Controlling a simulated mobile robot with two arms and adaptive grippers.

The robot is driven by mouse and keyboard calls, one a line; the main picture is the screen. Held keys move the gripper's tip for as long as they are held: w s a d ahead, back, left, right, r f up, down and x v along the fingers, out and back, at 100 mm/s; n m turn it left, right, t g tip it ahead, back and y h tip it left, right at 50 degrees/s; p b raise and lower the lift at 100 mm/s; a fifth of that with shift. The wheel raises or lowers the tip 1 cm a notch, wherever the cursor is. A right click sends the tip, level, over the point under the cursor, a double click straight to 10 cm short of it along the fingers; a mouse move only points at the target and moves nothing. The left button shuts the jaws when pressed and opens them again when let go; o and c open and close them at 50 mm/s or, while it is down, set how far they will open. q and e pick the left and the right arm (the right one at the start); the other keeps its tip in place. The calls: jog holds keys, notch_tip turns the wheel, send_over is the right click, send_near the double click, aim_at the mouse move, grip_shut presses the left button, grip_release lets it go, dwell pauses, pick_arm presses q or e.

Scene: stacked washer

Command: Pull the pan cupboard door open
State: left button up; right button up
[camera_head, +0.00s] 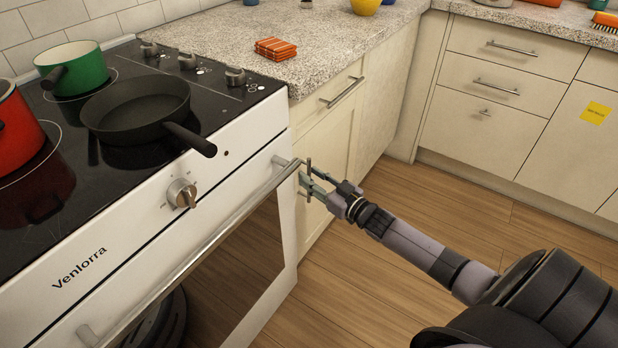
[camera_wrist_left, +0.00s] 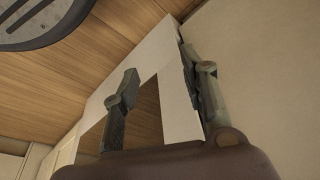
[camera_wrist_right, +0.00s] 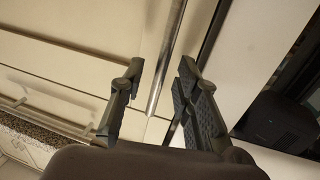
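The cream pan cupboard door (camera_head: 328,165) stands right of the oven, below a drawer, and looks shut. It also shows in the right wrist view (camera_wrist_right: 95,35). Its upright metal bar handle (camera_wrist_right: 168,50) runs near the edge by the oven. My right gripper (camera_head: 309,180) is at that handle. In the right wrist view its fingers (camera_wrist_right: 161,66) are apart, with the bar between them in the picture and gaps on both sides; I cannot tell the depth. My left gripper (camera_wrist_left: 160,65) is open and empty, near a white frame with a dark reflective panel. It is outside the head view.
The oven handle (camera_head: 215,235) ends close to my right gripper. A drawer handle (camera_head: 342,92) sticks out above the door. A black frying pan (camera_head: 135,108) overhangs the hob's front. The wooden floor (camera_head: 440,200) before the cupboards is free, apart from my right arm above it.

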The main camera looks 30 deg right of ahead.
jog(key=shift+w+a, duration=0.2)
jog(key=shift+w, duration=0.65)
grip_shut()
dwell(0.3)
